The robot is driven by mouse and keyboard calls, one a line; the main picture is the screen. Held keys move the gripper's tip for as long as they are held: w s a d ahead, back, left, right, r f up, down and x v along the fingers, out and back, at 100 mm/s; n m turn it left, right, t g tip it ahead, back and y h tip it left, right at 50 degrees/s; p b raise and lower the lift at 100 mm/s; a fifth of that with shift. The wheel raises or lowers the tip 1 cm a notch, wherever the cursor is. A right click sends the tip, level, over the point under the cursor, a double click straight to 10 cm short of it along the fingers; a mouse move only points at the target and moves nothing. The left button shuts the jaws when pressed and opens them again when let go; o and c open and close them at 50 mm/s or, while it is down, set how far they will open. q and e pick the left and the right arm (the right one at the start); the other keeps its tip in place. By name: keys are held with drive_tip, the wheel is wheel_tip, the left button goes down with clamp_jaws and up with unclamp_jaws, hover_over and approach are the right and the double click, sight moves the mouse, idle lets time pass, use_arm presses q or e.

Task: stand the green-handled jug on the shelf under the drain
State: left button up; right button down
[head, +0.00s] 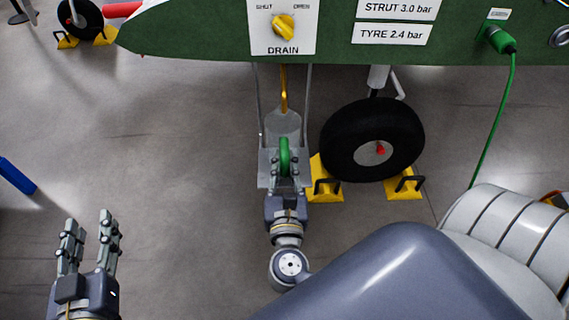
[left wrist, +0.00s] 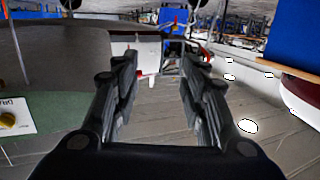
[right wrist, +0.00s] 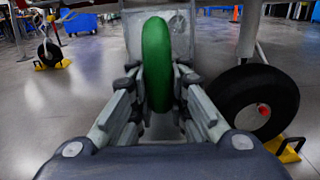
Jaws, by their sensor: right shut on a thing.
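The jug (head: 283,122) has a grey body and a green handle (head: 284,153); it looks upright beneath the yellow drain pipe (head: 284,88). The handle also shows in the right wrist view (right wrist: 157,58). My right gripper (head: 284,167) is shut on the handle, on the near side of the jug. The grey shelf (head: 265,174) hangs on thin rods under the drain, and the jug is over it. I cannot tell whether the jug's base touches the shelf; its base is hidden. My left gripper (head: 90,232) is open and empty over the floor at lower left.
The green panel carries a yellow drain knob (head: 283,27). A black wheel (head: 372,140) with yellow chocks (head: 327,180) stands just right of the shelf. A green cable (head: 494,120) hangs at right. The floor left of the shelf is clear.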

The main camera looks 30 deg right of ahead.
use_arm(q)
drive_tip(key=shift+w+r, duration=0.1)
drive_tip(key=shift+r, duration=0.2)
use_arm(e)
drive_tip(key=shift+f, duration=0.5)
use_arm(q)
drive_tip(key=shift+d+r+t, duration=0.1)
drive_tip(key=shift+r+t, duration=0.15)
drive_tip(key=shift+t, duration=0.05)
use_arm(e)
drive_tip(key=shift+d, duration=0.1)
use_arm(q)
drive_tip(key=shift+r, duration=0.15)
use_arm(e)
drive_tip(key=shift+s, duration=0.1)
drive_tip(key=c, duration=1.4)
unclamp_jaws()
drive_tip(key=shift+c, duration=0.2)
use_arm(q)
drive_tip(key=shift+w+d, duration=0.1)
drive_tip(key=shift+w, duration=0.05)
use_arm(e)
drive_tip(key=shift+r, duration=0.1)
drive_tip(key=shift+o, duration=0.7)
use_arm(q)
drive_tip(key=shift+f, duration=0.25)
